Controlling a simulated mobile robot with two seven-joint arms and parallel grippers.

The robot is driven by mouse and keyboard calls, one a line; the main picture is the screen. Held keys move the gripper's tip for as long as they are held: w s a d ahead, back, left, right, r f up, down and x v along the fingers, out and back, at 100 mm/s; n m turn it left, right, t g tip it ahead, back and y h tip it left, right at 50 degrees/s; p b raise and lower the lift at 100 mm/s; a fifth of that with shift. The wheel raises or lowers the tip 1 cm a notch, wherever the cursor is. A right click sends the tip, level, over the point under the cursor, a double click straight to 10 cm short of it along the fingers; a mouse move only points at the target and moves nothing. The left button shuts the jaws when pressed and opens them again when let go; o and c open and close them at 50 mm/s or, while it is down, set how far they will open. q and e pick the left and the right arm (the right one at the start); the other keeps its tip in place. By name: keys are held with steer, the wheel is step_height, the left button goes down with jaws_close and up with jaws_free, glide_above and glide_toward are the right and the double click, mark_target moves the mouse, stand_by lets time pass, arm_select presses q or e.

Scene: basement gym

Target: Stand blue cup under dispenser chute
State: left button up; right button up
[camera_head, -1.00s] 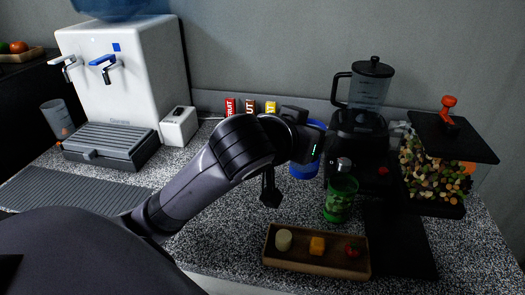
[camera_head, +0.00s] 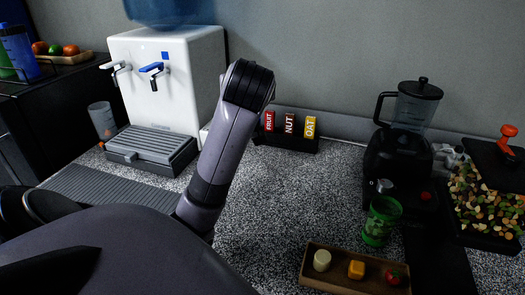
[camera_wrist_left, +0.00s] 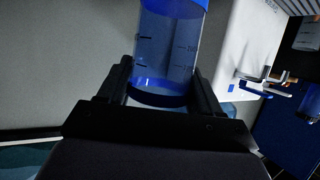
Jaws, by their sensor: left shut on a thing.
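My left gripper (camera_wrist_left: 160,92) is shut on the clear blue-tinted cup (camera_wrist_left: 172,45) with a blue rim, one finger on each side of it. In the head view, the cup and the gripper are hidden and only my left arm shows. A dispenser with an orange knob (camera_head: 509,131) and mixed nuts (camera_head: 487,200) stands at the right edge, partly cut off; I cannot make out its chute. My right gripper is not in view.
A white water dispenser (camera_head: 190,80) with a grey drip tray (camera_head: 150,146) stands at the back left, a clear cup (camera_head: 102,118) beside it. A blender (camera_head: 400,150), green cup (camera_head: 382,222) and wooden tray (camera_head: 318,279) are on the right. The middle counter (camera_head: 290,200) is clear.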

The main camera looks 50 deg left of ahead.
arm_select(q)
step_height(320, 180, down, 18)
steer(key=shift+f+b, duration=0.15)
steer(key=shift+b, duration=0.8)
steer(key=shift+f, duration=0.15)
steer(key=o, duration=1)
steer(key=shift+o, duration=0.2)
